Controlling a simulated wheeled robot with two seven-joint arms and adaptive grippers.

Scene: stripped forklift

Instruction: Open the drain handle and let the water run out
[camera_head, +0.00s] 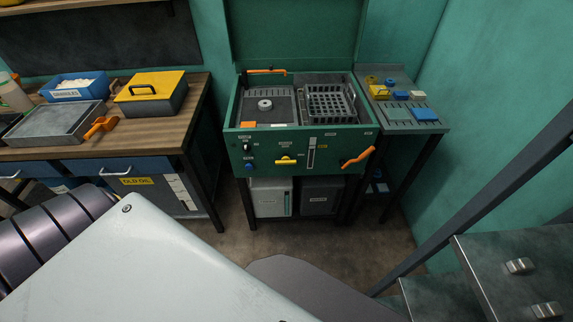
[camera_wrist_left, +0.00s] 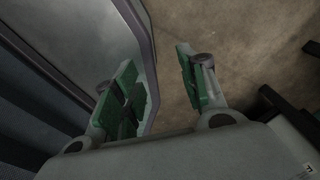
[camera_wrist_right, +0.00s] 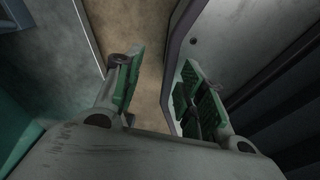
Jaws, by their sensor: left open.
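A green parts-washing cabinet (camera_head: 307,133) stands against the back wall in the head view, its top open. An orange lever handle (camera_head: 357,158) is at the right of its front panel, slanting up to the right. A yellow handle (camera_head: 286,160) sits mid-panel. I cannot tell from the labels which is the drain handle. No water can be made out. My left gripper (camera_wrist_left: 156,72) is open and empty over the floor in the left wrist view. My right gripper (camera_wrist_right: 162,66) is open and empty in the right wrist view. Neither gripper shows in the head view.
A wooden workbench (camera_head: 185,95) with a yellow-lidded box (camera_head: 152,86) is at left. A small grey side table (camera_head: 400,122) stands right of the cabinet. Two containers (camera_head: 269,197) sit under the cabinet. Floor in front is partly clear; a dark slanting beam (camera_head: 470,205) is at right.

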